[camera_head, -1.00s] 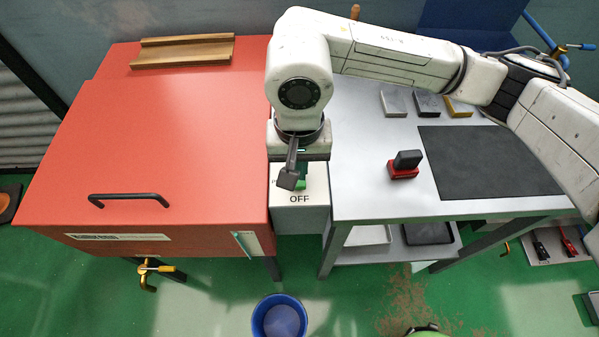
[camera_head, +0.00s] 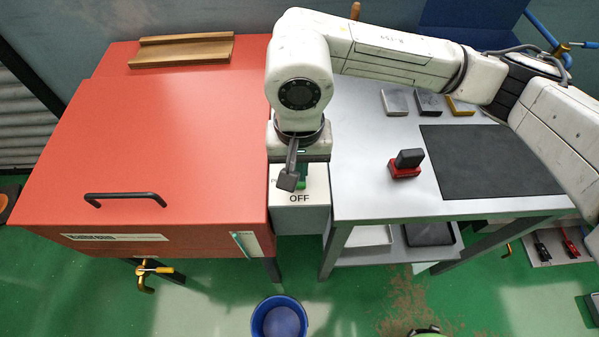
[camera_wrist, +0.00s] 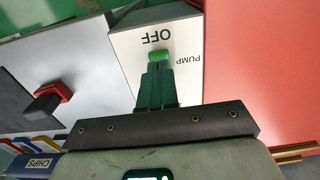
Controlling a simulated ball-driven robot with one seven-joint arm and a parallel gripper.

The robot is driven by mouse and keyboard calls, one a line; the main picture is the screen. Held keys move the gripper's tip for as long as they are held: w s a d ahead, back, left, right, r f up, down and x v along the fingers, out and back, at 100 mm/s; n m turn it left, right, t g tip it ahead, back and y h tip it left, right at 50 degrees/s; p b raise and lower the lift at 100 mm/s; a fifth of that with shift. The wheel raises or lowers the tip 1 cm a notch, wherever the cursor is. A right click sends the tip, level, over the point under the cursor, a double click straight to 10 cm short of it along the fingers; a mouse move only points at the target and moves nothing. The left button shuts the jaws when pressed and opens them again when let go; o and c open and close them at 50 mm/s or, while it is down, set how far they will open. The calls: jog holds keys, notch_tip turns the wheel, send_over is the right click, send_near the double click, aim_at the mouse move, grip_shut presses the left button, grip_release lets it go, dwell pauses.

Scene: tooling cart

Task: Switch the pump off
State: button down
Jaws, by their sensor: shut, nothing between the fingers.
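The pump switch box (camera_head: 300,215) is a pale box between the red cabinet and the grey table, with OFF printed near its front edge. In the wrist view the box's top face (camera_wrist: 185,40) reads OFF and PUMP. A bright green switch piece (camera_wrist: 159,57) shows on it, right at the tips of my gripper (camera_wrist: 157,68). My gripper's dark green fingers are shut together with nothing between them. I cannot tell whether the tips touch the switch piece or sit just above it. In the head view my wrist hides most of the fingers and the box's back.
The red cabinet (camera_head: 170,130) with a black handle (camera_head: 125,196) stands left. On the grey table (camera_head: 365,195) right are a red block with a black top (camera_head: 405,165), a dark mat (camera_head: 490,162) and small blocks. A blue bucket (camera_head: 279,318) stands on the floor.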

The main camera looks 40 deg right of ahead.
jog(key=shift+f+b, duration=0.8)
jog(key=shift+b, duration=0.15)
dwell(0.5)
jog(key=shift+r+p, duration=0.9)
jog(key=shift+r, duration=2.65)
